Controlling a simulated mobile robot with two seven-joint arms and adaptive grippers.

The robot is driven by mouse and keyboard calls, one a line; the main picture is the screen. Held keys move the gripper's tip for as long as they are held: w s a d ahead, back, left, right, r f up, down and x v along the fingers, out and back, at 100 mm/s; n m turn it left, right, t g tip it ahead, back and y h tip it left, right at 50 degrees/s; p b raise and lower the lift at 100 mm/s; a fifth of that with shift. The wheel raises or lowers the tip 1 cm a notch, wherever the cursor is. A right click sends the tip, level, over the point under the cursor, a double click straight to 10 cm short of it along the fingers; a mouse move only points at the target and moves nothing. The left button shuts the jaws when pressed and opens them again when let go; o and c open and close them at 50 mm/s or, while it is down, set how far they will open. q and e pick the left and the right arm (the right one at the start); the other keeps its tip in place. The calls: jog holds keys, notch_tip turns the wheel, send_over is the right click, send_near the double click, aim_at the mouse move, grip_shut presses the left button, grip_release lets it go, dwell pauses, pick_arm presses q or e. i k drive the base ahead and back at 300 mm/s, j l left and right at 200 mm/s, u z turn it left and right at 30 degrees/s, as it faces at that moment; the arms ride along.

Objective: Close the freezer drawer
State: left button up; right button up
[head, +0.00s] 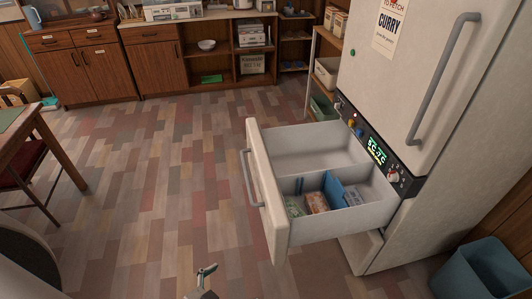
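The freezer drawer (279,225) is pulled far out of the lower part of the white fridge (405,95). Its front panel stands well away from the fridge body and has a grey vertical-looking bar handle (250,178) on the outside. Inside, blue dividers (334,190) stand among food packs, one orange (316,202) and one greenish (295,207). A gripper, which appears to be my left (206,272), shows small at the bottom edge, below and left of the drawer front and apart from it. Its finger opening is too small to judge. My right gripper is out of view.
A blue bin (482,270) stands on the floor right of the fridge. A table (30,135) and red-seated chair (28,165) are at the left. Wooden cabinets (105,72) line the back. The tiled floor (150,180) left of the drawer is clear.

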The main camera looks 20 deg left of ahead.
aim_at(293, 162)
jog(key=j+u, duration=0.25)
jog(key=u, duration=0.3)
jog(key=i+j+z, duration=0.65)
